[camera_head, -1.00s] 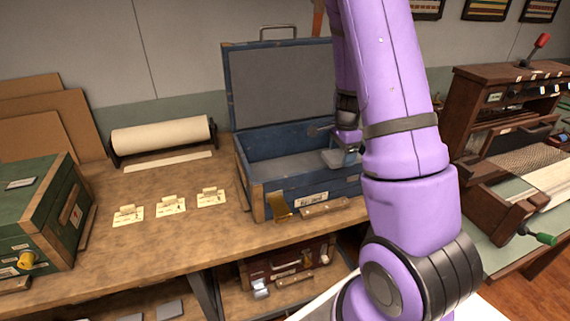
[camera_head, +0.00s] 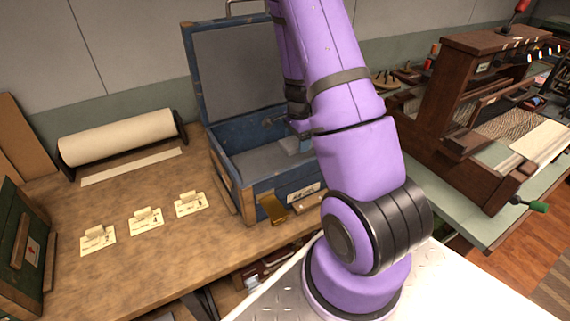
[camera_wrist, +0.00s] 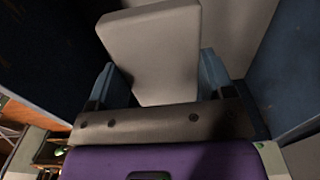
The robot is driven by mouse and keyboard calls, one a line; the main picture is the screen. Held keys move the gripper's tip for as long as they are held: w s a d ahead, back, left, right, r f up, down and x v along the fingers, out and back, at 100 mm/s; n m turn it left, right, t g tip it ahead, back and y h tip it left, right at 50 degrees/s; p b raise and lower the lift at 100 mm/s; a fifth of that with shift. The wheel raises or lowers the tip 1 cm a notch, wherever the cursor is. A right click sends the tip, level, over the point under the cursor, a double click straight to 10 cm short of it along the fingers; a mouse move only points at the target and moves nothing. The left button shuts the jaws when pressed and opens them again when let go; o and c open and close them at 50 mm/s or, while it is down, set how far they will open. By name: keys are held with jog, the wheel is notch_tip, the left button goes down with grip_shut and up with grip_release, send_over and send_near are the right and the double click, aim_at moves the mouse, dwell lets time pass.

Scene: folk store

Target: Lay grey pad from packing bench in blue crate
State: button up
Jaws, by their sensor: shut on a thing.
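The blue crate (camera_head: 288,184) stands open on the packing bench (camera_head: 120,255), its lid raised at the back with a grey lining. My gripper (camera_wrist: 158,78) is shut on the grey pad (camera_wrist: 150,45), which sits between its two blue fingers in the wrist view. In the head view my gripper (camera_head: 293,138) is low inside the crate opening, toward the right. My arm hides the crate's right end there. Dark blue crate walls show on both sides in the wrist view. I cannot tell whether the pad touches the crate floor.
A paper roll (camera_head: 118,137) lies on the bench to the left, with cream cards (camera_head: 146,221) in front. A green chest (camera_head: 22,245) stands at the left edge. A wooden loom (camera_head: 465,110) is on a table to the right. The crate has a brass clasp (camera_head: 272,207) in front.

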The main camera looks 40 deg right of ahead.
notch_tip(320, 180, down, 10)
jog(key=shift+r, duration=0.15)
dwell(0.4)
jog(key=o, duration=0.9)
notch_tip(320, 180, up, 12)
jog(key=shift+f, duration=0.1)
jog(key=s+a+r+n+t+y, duration=0.1)
jog(key=a+r+n, duration=0.4)
jog(key=a+r, duration=0.45)
jog(key=s+a+r+n+t, duration=0.15)
jog(key=a+r+n, duration=0.45)
jog(key=r, duration=0.7)
jog(key=s+a+r+n+t, duration=0.1)
jog(key=s+a+r+n, duration=0.2)
jog(key=s+r, duration=0.1)
jog(key=s+a+r+n, duration=0.3)
jog(key=s+a+r, duration=0.1)
jog(key=s, duration=0.3)
jog(key=s+a+r+n+t+h, duration=0.1)
jog(key=s+a+r+n, duration=0.2)
jog(key=s+r, duration=0.1)
jog(key=shift+s+a+n+t, duration=0.3)
jog(key=shift+s+n+t, duration=0.1)
jog(key=shift+s, duration=0.45)
